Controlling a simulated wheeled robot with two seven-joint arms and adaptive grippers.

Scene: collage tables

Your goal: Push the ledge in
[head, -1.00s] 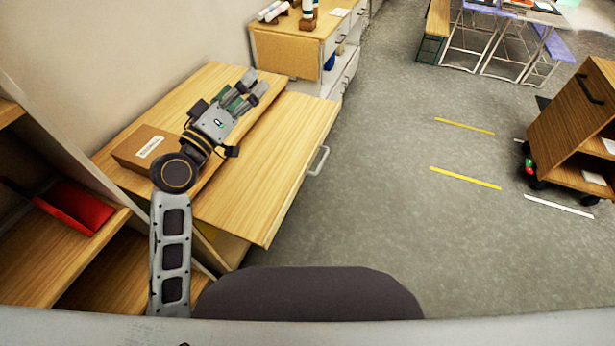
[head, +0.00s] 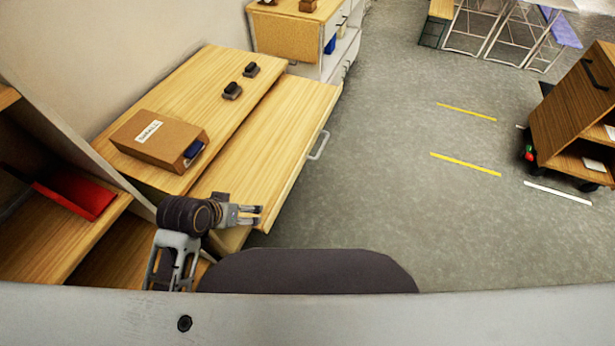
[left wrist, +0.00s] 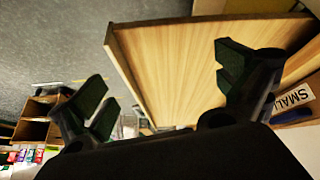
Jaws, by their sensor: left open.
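The ledge (head: 272,135) is a light wooden board with a metal handle (head: 319,145) on its front edge. It sticks out from under the wooden cabinet top (head: 190,90). My left gripper (head: 260,215) is open and empty over the near end of the ledge, with its fingers pointing right, towards the front edge. In the left wrist view the ledge (left wrist: 195,60) shows beyond and between the two spread fingers (left wrist: 165,90). I cannot tell whether the gripper touches the ledge. My right gripper is not in view.
A brown box labelled SMALL (head: 160,138) and two small dark objects (head: 240,82) are on the cabinet top. A shelf with a red item (head: 75,197) stands at left. A wooden cart (head: 575,120) is at right. The grey floor (head: 400,200) between is clear.

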